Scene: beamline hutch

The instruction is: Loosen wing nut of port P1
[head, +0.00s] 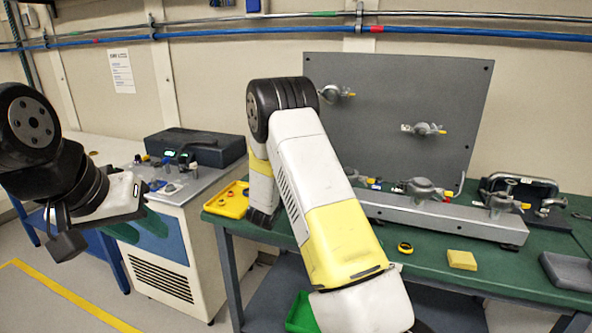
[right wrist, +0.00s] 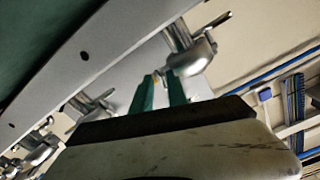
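Grey clamps with yellow-tipped wing nuts sit on the ports: an upper-left clamp (head: 335,93) and a middle clamp (head: 423,129) on the upright grey panel (head: 390,70), and a left clamp (head: 424,187) and a right clamp (head: 499,203) along the low grey rail (head: 450,217). I cannot read which port is P1. In the right wrist view, my right gripper (right wrist: 160,88) has its green fingers apart, with a small metal and yellow part showing between or beyond them; contact is unclear. A grey clamp (right wrist: 195,55) is close by. My left gripper (head: 140,226) is open and empty, far from the panel.
The green bench (head: 470,283) holds a yellow block (head: 462,260), a black and yellow round item (head: 405,247), a grey tray (head: 568,270) and a large metal clamp (head: 522,187). A yellow tray (head: 230,202) is at its left end. My right arm hides the bench's middle.

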